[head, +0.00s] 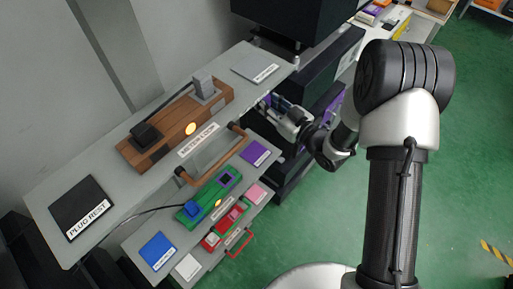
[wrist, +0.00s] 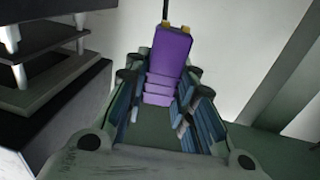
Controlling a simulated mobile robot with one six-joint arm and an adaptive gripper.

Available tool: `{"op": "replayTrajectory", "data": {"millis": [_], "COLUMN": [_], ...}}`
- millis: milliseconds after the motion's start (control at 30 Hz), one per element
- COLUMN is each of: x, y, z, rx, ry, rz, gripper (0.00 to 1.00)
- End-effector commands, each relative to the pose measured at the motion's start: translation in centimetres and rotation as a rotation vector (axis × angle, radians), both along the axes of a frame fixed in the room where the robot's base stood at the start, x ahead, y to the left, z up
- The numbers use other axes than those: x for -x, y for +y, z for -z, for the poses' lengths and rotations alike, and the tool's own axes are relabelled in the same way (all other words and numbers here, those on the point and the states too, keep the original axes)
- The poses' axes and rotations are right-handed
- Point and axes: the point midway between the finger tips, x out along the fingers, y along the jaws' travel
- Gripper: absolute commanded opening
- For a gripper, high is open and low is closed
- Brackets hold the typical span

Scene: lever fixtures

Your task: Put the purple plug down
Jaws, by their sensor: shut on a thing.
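The purple plug (wrist: 168,62) is between the fingers of my gripper (wrist: 160,108) in the wrist view. Its two yellow prongs point away from the palm, and a dark cable or rod shows beyond them. My gripper is shut on it. In the head view my gripper (head: 283,112) is just right of the grey bench's edge, near the wooden fixture's right end. The plug is mostly hidden there. A dark square pad labelled PLUG REST (head: 82,203) lies bare at the bench's left end. A purple pad (head: 255,152) lies bare on the lower shelf.
The wooden fixture (head: 165,138) carries a dark block and a grey block. A brown handle bar (head: 238,133) stands out in front. Below are a green fixture (head: 218,187) with a blue plug (head: 192,210), a red fixture (head: 212,243) and a blue pad (head: 157,251). Dark shelving stands behind my gripper.

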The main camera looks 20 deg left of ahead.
Motion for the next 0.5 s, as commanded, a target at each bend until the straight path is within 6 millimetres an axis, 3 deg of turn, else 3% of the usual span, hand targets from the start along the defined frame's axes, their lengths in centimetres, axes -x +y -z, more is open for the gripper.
{"op": "replayTrajectory", "data": {"millis": [100,233,500], "x": [1.6,2.2,2.3], "y": [1.8,2.3,2.2], "z": [0.6,2.4,9.6], "rx": [-0.001,0.0,0.001], "ry": [0.006,0.011,0.013], "rz": [-0.091,-0.122,-0.121], "gripper": [0.0,0.0,0.0]}}
